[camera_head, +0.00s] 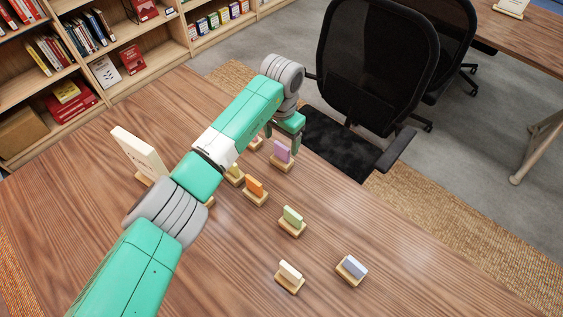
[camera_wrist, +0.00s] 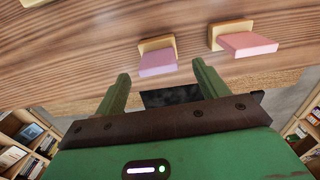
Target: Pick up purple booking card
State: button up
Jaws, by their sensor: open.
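The purple booking card (camera_head: 281,152) stands in a small wooden holder near the far edge of the table, just beyond my arm. In the wrist view the purple card (camera_wrist: 157,63) lies ahead of my open gripper (camera_wrist: 160,72), roughly between the lines of its two green fingers. The fingers look apart from the card, and nothing is held. In the head view my gripper (camera_head: 282,138) hangs beside the card on its far side, partly hidden by my own wrist.
A pink card (camera_wrist: 248,44) stands close to the purple one. Orange (camera_head: 256,186), green (camera_head: 292,215), cream (camera_head: 290,270) and blue-grey (camera_head: 355,266) cards stand nearer. A larger cream sign (camera_head: 138,152) stands left of my arm. A black chair (camera_head: 375,65) is beyond the table edge.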

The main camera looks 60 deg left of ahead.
aim_at(282, 145)
notch_tip(282, 145, down, 6)
jog(key=b, duration=0.3)
jog(key=shift+d+r, duration=0.1)
jog(key=shift+d, duration=0.05)
jog(key=c, duration=1.1)
jog(key=shift+r, duration=0.15)
notch_tip(282, 145, up, 10)
jog(key=p, duration=0.4)
